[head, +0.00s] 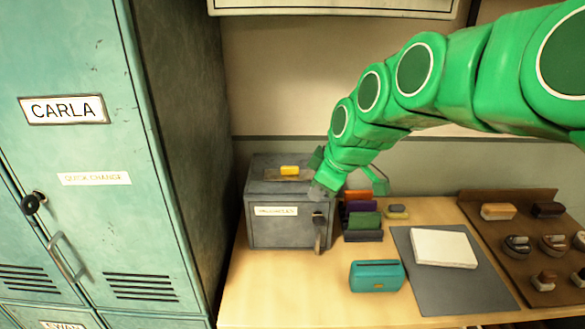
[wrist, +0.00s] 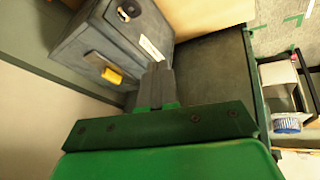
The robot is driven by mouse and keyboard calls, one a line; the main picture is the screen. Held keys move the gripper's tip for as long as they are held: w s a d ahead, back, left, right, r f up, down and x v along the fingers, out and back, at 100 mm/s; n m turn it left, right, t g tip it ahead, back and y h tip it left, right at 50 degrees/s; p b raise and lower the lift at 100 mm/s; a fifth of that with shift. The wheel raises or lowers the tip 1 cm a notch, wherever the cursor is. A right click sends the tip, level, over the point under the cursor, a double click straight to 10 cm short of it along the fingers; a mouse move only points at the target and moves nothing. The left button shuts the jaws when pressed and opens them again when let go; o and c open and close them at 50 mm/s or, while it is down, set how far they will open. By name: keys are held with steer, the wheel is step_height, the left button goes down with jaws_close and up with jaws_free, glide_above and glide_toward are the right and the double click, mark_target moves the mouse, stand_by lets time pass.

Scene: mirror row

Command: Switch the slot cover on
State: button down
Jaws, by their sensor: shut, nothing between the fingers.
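A grey metal box (head: 290,222) with a white label and a front latch stands on the wooden table. On its top is a brownish slot plate with a yellow knob (head: 290,170), which I take for the slot cover. The knob also shows in the wrist view (wrist: 111,76), near one end of the plate. My gripper (head: 324,187) is at the right side of the box top, right of the knob and apart from it. In the wrist view its fingers (wrist: 157,82) are shut and empty beside the box edge. I cannot tell whether they touch the box.
A rack of coloured holders (head: 361,220) stands close right of the box. A teal case (head: 376,275) and a grey mat (head: 420,292) with a white pad (head: 443,248) lie in front. A brown tray (head: 555,215) of small items is at right. A teal locker (head: 180,150) stands left.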

steer(key=w+a+r+n+t+y, duration=0.1)
steer(key=w+r+n, duration=0.1)
steer(key=w, duration=0.6)
steer(key=shift+a+r+n+t, duration=0.2)
steer(key=shift+a+n+t, duration=0.1)
steer(key=shift+n, duration=0.2)
glide_toward(286, 176)
steer(key=f, duration=0.1)
steer(key=s+a+f, duration=0.1)
steer(key=s+f, duration=0.1)
steer(key=shift+a+f, duration=0.35)
steer(key=shift+w+a+f, duration=0.1)
steer(key=shift+w+f, duration=0.2)
steer(key=shift+w, duration=0.5)
steer(key=shift+w+r, duration=0.15)
steer(key=shift+w, duration=1.15)
steer(key=shift+w, duration=0.1)
